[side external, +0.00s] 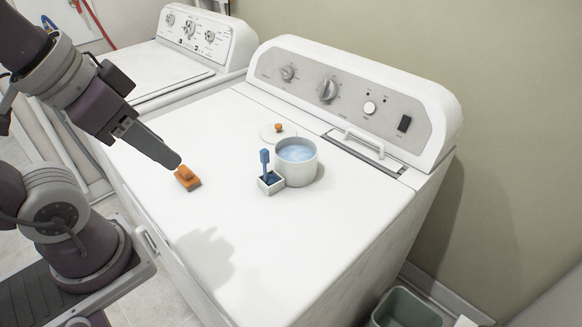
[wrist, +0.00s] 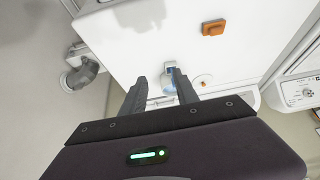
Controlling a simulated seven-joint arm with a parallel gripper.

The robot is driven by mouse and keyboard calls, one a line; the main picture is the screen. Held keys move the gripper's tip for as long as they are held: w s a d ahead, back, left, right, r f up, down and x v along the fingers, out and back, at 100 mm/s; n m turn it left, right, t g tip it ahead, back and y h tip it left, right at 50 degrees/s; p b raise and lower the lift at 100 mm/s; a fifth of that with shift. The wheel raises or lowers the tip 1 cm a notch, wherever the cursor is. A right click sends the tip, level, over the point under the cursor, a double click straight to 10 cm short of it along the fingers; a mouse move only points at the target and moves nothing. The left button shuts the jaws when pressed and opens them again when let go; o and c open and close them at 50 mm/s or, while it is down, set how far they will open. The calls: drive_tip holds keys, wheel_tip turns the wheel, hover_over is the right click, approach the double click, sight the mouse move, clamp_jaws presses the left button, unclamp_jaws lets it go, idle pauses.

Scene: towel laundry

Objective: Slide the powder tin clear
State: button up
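The powder tin (side external: 297,169) is a round white tub, open at the top, with pale blue powder inside. It stands upright on the washer top (side external: 235,232). A small white box (side external: 271,185) with a blue scoop (side external: 265,162) stands close against its front left side. Its likely lid (side external: 272,132), white with an orange knob, lies behind it. My gripper (side external: 174,163) is above the washer's left part, well left of the tin and empty. In the wrist view my gripper (wrist: 159,82) has its fingers apart; the tin, partly hidden by a finger, shows beyond them.
An orange block-like brush (side external: 187,178) lies on the washer top near my fingertips; it also shows in the wrist view (wrist: 213,28). The control panel (side external: 350,94) rises at the back. The front and right of the top are clear. A bin (side external: 405,308) stands on the floor.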

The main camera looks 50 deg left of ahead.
idle(0.4)
drive_tip(key=shift+c, duration=0.7)
drive_tip(key=w+r, duration=0.2)
drive_tip(key=w, duration=0.1)
drive_tip(key=shift+w+g, duration=0.2)
drive_tip(key=shift+g, duration=0.2)
clamp_jaws()
drive_tip(key=g, duration=0.5)
hover_over(301, 146)
drive_tip(key=s+d, duration=0.3)
wheel_tip(301, 146, down, 9)
wheel_tip(301, 146, down, 10)
drive_tip(key=shift+r, duration=0.15)
drive_tip(key=s, duration=0.3)
drive_tip(key=shift+f, duration=0.35)
drive_tip(key=shift+s, duration=0.5)
